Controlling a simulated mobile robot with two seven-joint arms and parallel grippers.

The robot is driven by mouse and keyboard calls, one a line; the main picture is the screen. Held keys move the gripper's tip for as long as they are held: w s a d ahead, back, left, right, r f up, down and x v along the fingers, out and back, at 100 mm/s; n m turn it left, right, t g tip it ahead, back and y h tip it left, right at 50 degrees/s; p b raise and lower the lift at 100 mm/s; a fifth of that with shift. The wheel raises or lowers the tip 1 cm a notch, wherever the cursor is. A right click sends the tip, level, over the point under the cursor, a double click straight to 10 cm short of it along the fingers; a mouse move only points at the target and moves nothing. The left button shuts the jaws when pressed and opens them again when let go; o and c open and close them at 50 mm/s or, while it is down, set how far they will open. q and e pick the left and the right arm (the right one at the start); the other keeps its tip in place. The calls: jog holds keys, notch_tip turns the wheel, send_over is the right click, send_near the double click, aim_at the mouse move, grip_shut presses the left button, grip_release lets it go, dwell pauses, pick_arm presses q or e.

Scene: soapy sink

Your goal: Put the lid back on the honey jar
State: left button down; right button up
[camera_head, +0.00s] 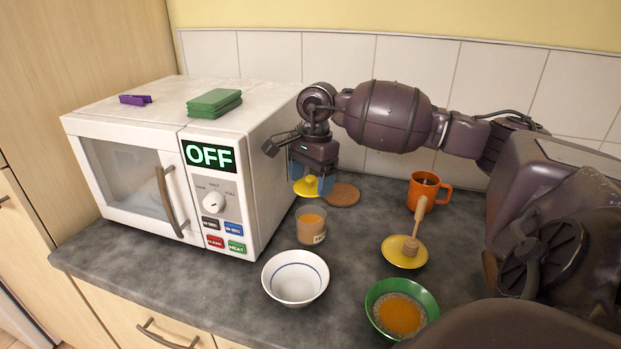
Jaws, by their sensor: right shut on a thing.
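The honey jar (311,227) stands upright and open on the grey counter, right of the microwave. Its glass holds amber honey and carries a white label. My right gripper (311,183) points down behind the jar, near the back of the counter. It is shut on a yellow lid (307,187), whose knob sits between the blue fingers. The lid is behind the jar in the picture and apart from it. I cannot tell its exact height above the counter. My left gripper is not in view.
A white microwave (273,190) stands left. A cork coaster (343,194) lies behind the jar. Nearby are a white bowl (282,291), a green bowl (431,304), a yellow saucer (396,260) with a honey dipper (414,232), and an orange mug (428,193).

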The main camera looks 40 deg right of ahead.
jog(key=shift+s+f, duration=0.1)
jog(key=shift+f, duration=0.15)
jog(key=shift+a+f, duration=0.1)
jog(key=shift+f, duration=0.4)
jog(key=shift+f+b, duration=0.4)
jog(key=shift+f, duration=0.95)
jog(key=shift+f+b, duration=0.65)
jog(key=shift+f, duration=0.3)
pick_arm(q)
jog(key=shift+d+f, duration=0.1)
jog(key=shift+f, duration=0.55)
pick_arm(e)
jog(key=shift+f, duration=0.1)
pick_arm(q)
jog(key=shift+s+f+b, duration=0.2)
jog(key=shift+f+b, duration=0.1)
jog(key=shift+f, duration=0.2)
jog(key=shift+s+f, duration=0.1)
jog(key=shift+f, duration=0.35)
pick_arm(e)
jog(key=shift+f, duration=0.15)
